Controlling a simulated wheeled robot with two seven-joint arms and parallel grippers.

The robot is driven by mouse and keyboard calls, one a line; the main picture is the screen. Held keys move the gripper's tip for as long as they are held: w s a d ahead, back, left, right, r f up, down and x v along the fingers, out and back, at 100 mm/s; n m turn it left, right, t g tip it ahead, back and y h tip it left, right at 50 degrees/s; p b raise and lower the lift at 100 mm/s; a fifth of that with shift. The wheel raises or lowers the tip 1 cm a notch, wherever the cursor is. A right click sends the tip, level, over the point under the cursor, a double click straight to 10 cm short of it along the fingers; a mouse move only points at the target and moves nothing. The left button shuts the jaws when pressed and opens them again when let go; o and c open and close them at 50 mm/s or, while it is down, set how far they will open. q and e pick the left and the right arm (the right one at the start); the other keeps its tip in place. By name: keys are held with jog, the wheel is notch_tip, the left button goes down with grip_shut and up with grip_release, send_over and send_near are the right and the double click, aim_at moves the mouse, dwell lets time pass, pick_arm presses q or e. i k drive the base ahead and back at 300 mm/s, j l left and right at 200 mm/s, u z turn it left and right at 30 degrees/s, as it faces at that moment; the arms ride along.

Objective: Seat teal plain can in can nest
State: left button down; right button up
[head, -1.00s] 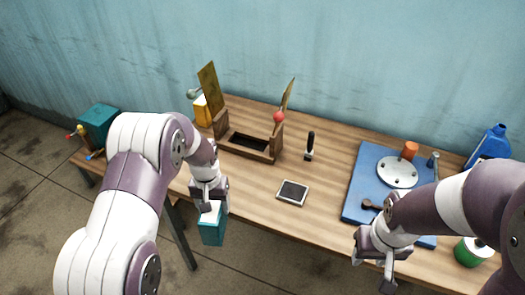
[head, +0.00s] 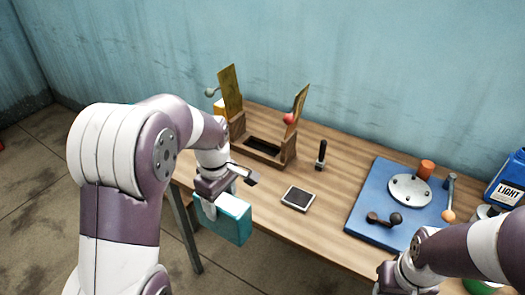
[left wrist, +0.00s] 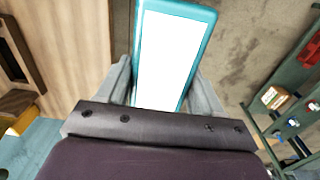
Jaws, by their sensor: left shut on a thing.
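The teal can (head: 229,222) hangs in my left gripper (head: 224,196), in front of the table's near edge and above the floor. In the left wrist view the teal can (left wrist: 205,25) shows a large white face between the two fingers (left wrist: 165,90). A wooden frame with a dark rectangular opening (head: 263,146) and two raised yellowish flaps stands at the back of the table, beyond the can; it looks like the can nest. My right gripper (head: 388,284) is at the bottom edge, partly cut off, and its fingers are unclear.
A blue board (head: 372,232) with a round metal plate (head: 410,190) and levers lies on the right. A blue bottle (head: 507,180) stands far right. The wood around the pad is clear.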

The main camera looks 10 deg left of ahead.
aim_at(271, 153)
jog(key=i, duration=1.5)
